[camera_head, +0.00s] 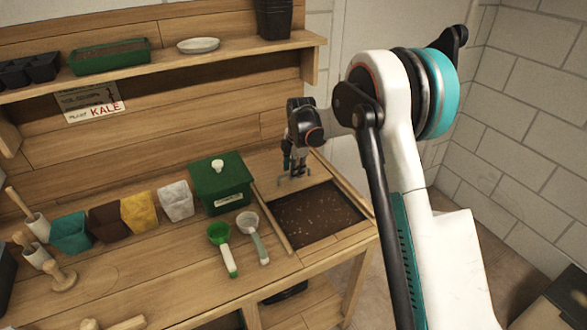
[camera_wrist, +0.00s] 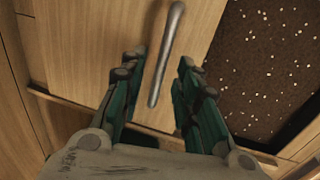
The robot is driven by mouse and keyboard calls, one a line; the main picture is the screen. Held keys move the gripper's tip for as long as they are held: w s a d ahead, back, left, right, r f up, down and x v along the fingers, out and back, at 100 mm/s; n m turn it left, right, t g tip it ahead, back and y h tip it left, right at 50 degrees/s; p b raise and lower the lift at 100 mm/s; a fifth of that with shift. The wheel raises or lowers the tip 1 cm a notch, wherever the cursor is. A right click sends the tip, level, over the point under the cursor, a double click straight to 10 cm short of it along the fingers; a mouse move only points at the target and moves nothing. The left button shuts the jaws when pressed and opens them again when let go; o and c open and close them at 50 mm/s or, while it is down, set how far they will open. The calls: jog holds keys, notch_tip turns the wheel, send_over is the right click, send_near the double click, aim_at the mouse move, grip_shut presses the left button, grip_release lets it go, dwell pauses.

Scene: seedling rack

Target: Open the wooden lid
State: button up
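The wooden lid (camera_head: 270,161) lies flat over the far part of the soil bin in the bench; it also shows in the wrist view (camera_wrist: 85,45). Dark speckled soil (camera_head: 318,216) is exposed on the near side of the lid. The lid's grey metal bar handle (camera_head: 294,182) stands near the lid's edge. In the wrist view the handle (camera_wrist: 167,55) shows between my fingers. My gripper (camera_head: 294,168) points down at the handle, and in the wrist view my gripper (camera_wrist: 162,62) is open, with gaps on both sides of the handle. Exact height above it is unclear.
A green box with a lid (camera_head: 221,187) stands just left of the bin. A green scoop (camera_head: 224,247) and a pale scoop (camera_head: 252,237) lie in front of it. Coloured bags, including a yellow one (camera_head: 139,212), line the back left. A shelf (camera_head: 200,62) runs above.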

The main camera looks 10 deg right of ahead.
notch_tip(320, 180, up, 12)
jog(key=s, duration=0.2)
jog(key=shift+d, duration=0.4)
jog(key=shift+s+f, duration=0.1)
jog(key=s+d+r+m+t, duration=0.1)
jog(key=s+d+r+m, duration=0.1)
jog(key=s+r+m, duration=0.65)
jog(key=s+d+r+m+t, duration=0.2)
jog(key=s+r+m, duration=0.15)
jog(key=s, duration=0.95)
jog(key=s+d+f+m+t, duration=0.1)
jog(key=s+m, duration=0.3)
jog(key=s, duration=0.5)
jog(key=s+d+f+m+t, duration=0.1)
jog(key=s+f+m, duration=0.2)
jog(key=s, duration=0.7)
jog(key=m, duration=0.2)
jog(key=shift+d+f+m+h, duration=0.15)
jog(key=shift+f+m+h, duration=0.15)
